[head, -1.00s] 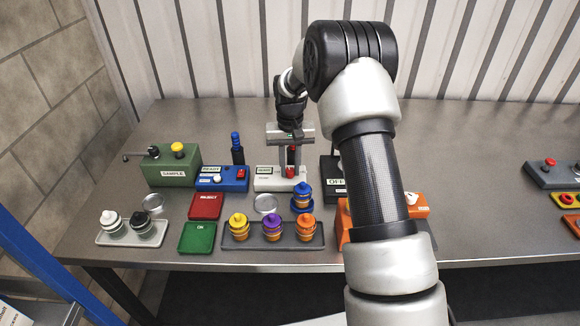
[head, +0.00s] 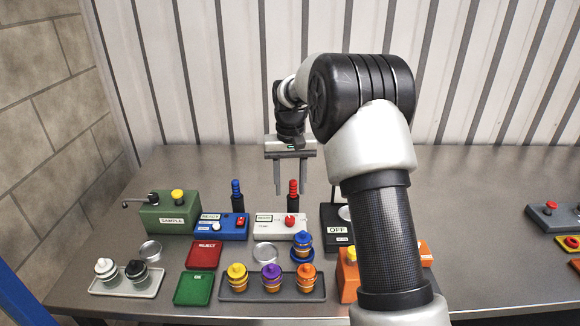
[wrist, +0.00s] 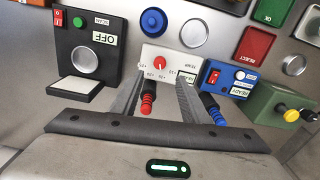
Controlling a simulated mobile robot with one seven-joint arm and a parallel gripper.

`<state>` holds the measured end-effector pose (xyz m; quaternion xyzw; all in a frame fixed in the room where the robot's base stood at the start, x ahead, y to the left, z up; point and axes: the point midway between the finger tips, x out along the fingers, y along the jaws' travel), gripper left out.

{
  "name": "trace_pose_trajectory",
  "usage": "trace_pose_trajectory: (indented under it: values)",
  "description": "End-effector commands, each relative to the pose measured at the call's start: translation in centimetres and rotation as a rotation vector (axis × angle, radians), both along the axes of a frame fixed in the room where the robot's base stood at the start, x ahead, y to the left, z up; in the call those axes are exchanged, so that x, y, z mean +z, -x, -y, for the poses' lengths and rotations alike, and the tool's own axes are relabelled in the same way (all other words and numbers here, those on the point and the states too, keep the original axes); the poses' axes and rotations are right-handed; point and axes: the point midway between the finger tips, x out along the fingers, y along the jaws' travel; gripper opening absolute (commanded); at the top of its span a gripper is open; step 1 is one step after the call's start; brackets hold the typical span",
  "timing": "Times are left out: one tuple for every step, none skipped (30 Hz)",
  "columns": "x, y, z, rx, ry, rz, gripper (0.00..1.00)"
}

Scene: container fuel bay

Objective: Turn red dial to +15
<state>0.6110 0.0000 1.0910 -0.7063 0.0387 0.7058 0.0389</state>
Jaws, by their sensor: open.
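The red dial (head: 291,221) sits on the right part of a white box (head: 268,230) on the metal bench. In the wrist view the dial (wrist: 160,62) is on the box's white face, with small scale marks around it. I cannot read its setting surely. My gripper (head: 291,188) is open and empty, its fingers pointing down above and behind the white box, apart from the dial. In the wrist view the two fingers frame the dial from below, with a gap between them.
A red ribbed handle (head: 293,190) and a blue one (head: 237,192) stand behind the boxes. A blue READY box (head: 222,227) is left of the white box and a black OFF box (head: 337,222) right. Colored-lid jars stand on a tray (head: 240,292) in front.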

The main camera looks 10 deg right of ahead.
Motion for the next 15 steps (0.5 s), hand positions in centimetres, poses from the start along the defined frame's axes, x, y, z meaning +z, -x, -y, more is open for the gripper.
trace_pose_trajectory:
  values:
    - [1.3, -0.1, 0.0, 0.000, 0.001, 0.005, 0.41]
    - [2.0, -0.1, 0.0, 0.000, 0.001, 0.005, 0.41]
    - [2.8, -0.1, 0.0, 0.000, 0.000, 0.004, 0.41]
    - [3.3, -0.1, 0.0, 0.000, 0.000, 0.004, 0.41]
    - [3.8, 0.0, 0.0, 0.000, 0.000, 0.003, 0.41]
    - [4.4, -0.1, 0.0, 0.000, 0.000, 0.003, 0.41]
    - [4.9, -0.1, 0.0, 0.000, 0.000, 0.003, 0.41]
    - [5.2, -0.1, 0.0, 0.000, 0.000, 0.002, 0.41]
    - [5.6, 0.0, 0.0, 0.000, 0.000, 0.002, 0.41]
    - [5.8, 0.0, 0.0, 0.000, 0.000, 0.002, 0.41]
    - [6.0, 0.0, 0.0, 0.001, 0.000, 0.002, 0.41]
    - [6.2, 0.0, 0.0, 0.001, 0.000, 0.001, 0.41]
    - [6.3, 0.0, 0.0, 0.001, 0.001, 0.001, 0.41]
    - [6.4, 0.0, 0.0, 0.001, 0.000, 0.001, 0.41]
    - [6.5, 0.0, 0.0, 0.001, 0.000, 0.000, 0.41]
